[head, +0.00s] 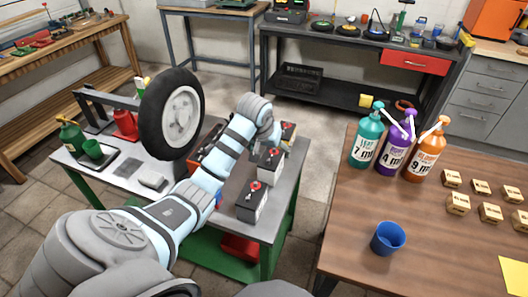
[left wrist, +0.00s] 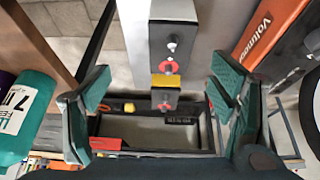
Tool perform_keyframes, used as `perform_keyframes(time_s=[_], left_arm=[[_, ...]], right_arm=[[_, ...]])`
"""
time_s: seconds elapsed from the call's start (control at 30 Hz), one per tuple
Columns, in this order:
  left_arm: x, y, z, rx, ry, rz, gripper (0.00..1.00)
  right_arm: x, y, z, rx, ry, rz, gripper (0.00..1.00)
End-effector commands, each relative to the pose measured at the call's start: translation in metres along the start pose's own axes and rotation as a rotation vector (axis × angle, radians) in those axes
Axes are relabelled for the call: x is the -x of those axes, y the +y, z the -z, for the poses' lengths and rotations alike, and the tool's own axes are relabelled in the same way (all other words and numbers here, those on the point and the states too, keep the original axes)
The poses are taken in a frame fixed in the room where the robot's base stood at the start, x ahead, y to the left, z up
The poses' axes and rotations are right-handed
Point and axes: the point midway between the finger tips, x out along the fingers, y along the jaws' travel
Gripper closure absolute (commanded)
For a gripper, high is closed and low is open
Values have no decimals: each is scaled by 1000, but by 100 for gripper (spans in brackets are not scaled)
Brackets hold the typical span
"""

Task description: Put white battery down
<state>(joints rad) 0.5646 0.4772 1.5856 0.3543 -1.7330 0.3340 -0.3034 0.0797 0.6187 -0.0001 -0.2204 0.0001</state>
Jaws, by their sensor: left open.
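A far one (head: 289,131) is partly hidden by my left arm. I cannot tell which is called the white battery. My left gripper (left wrist: 160,88) is open, its fingers wide apart. Between and above them, the left wrist view shows a dark battery top (left wrist: 180,52) and a yellow-and-red one beyond; neither is clamped. In the head view its fingers are hidden behind the wrist. My right gripper is not in view.
A wheel (head: 172,115) stands on the table left of my arm. An orange case (left wrist: 268,28) lies beside the batteries. A floor gap separates the tables.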

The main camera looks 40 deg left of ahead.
Motion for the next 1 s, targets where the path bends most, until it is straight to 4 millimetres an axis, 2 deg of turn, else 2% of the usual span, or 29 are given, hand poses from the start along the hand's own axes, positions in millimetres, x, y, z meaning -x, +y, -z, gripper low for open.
perform_keyframes(time_s=[0.03, 0.1, 0.23, 0.33, 0.53, 0.7, 0.8, 1.0], left_arm=[[-3, -9, -10, -28, -38, 18, 22], [-13, -15, -13, -48, -42, 21, 22], [-49, -20, -17, -40, -43, 22, 22], [-74, -20, -17, -39, -41, 21, 22], [-102, -18, -13, -41, -39, 18, 22], [-136, -17, -7, -40, -41, 17, 22], [-145, -18, -7, -41, -39, 18, 22], [-143, -17, -5, -42, -38, 18, 24]], right_arm=[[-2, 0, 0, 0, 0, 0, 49], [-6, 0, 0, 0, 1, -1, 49], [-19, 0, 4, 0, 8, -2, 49], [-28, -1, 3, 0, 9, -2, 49], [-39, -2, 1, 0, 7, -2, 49], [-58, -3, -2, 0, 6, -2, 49], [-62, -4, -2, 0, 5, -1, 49], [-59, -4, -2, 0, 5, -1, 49]])
